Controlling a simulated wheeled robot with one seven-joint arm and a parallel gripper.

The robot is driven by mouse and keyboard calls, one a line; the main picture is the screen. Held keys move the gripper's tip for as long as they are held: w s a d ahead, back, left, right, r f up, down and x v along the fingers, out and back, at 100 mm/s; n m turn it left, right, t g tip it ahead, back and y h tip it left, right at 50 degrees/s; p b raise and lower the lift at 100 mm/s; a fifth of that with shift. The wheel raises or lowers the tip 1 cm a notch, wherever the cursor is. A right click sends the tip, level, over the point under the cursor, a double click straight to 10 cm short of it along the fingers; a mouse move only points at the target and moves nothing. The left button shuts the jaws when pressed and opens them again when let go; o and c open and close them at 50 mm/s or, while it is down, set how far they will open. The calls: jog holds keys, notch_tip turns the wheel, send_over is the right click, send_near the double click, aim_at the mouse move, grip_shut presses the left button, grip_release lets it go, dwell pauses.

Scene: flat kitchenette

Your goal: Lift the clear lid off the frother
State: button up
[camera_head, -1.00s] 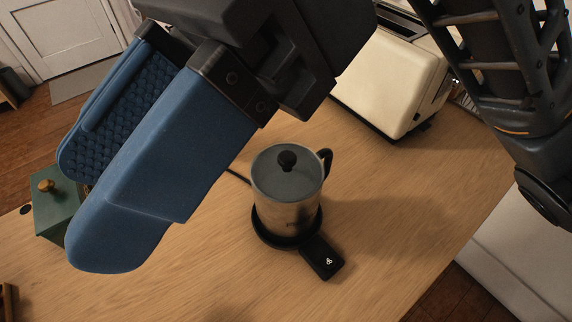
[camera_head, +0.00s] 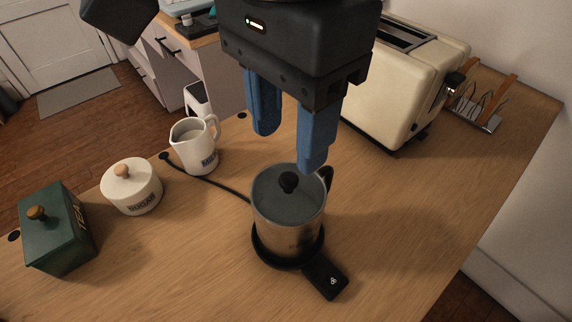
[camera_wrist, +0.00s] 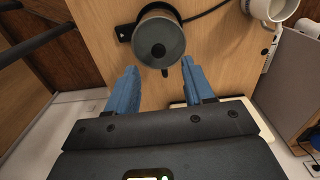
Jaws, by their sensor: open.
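The frother (camera_head: 284,232) is a steel jug with a black handle, standing upright on a round black base on the wooden counter. Its clear lid (camera_head: 268,199) sits on top with a black knob (camera_head: 288,181) in the middle. In the wrist view the lid (camera_wrist: 147,38) shows beyond my fingertips. My gripper (camera_head: 290,150) has blue fingers and is open and empty. It hangs above and behind the frother in the head view, apart from the lid. In the wrist view the open fingers (camera_wrist: 158,70) point toward the lid and knob, with a gap between them.
A cream toaster (camera_head: 400,85) stands behind to the right, with a toast rack (camera_head: 485,112) beyond it. A white jug (camera_head: 195,150), sugar pot (camera_head: 131,190) and green tea box (camera_head: 57,232) stand on the left. A cord runs to the frother base. The front right counter is clear.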

aim_at(288, 178)
jog(key=shift+s+f+p, duration=0.1)
jog(key=shift+f+p, duration=0.55)
jog(key=shift+f, duration=2.2)
grip_shut()
